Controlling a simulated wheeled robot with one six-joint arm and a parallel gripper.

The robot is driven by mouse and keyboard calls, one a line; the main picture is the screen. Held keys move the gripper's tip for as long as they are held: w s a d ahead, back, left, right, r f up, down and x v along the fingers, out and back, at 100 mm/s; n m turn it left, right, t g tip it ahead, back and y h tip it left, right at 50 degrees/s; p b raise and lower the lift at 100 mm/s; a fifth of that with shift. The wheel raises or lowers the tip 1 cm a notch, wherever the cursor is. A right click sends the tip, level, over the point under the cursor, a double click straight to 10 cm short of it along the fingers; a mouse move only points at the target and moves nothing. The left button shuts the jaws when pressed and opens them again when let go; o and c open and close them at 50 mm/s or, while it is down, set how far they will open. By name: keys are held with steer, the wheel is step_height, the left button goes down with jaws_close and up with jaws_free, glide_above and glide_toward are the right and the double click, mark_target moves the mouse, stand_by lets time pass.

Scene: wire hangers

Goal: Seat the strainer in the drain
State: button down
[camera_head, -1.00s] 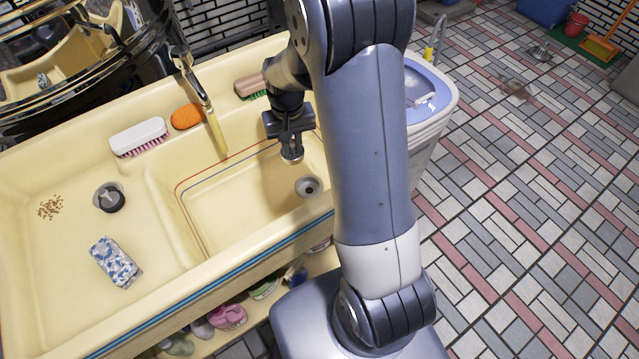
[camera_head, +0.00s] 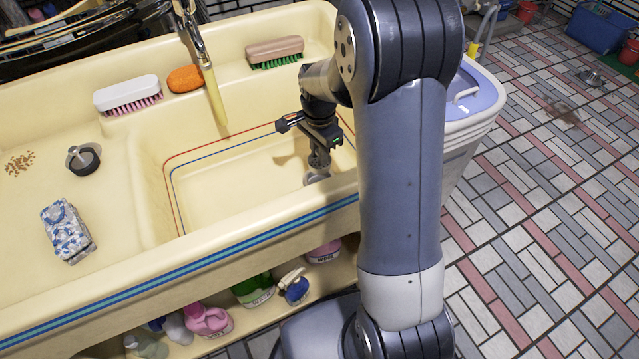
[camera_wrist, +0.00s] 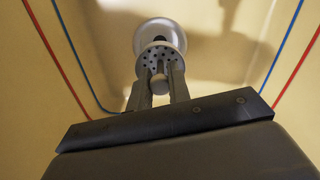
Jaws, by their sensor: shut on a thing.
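My gripper (camera_head: 318,168) reaches down into the deep basin of the cream sink. In the wrist view its fingers (camera_wrist: 160,80) are shut on the knob of the strainer (camera_wrist: 157,55), a grey disc with several small holes. The drain (camera_wrist: 160,30), a pale round ring with a dark opening, shows just behind and above the strainer, which overlaps its near part. In the head view the drain (camera_head: 317,180) is largely covered by my gripper. I cannot tell whether the strainer touches the drain.
A white brush (camera_head: 127,94), an orange sponge (camera_head: 185,78) and a brown-green brush (camera_head: 275,51) line the back ledge. The tap (camera_head: 212,95) hangs over the basin. The basin's left floor is clear.

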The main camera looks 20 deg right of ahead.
mark_target(319, 166)
step_height(319, 166, down, 8)
steer(key=shift+f+b, duration=0.1)
steer(key=shift+b, duration=0.65)
steer(key=shift+f, duration=0.1)
steer(key=c, duration=1.6)
jaws_free()
step_height(319, 166, up, 12)
steer(key=p, duration=0.2)
steer(key=shift+p, duration=0.3)
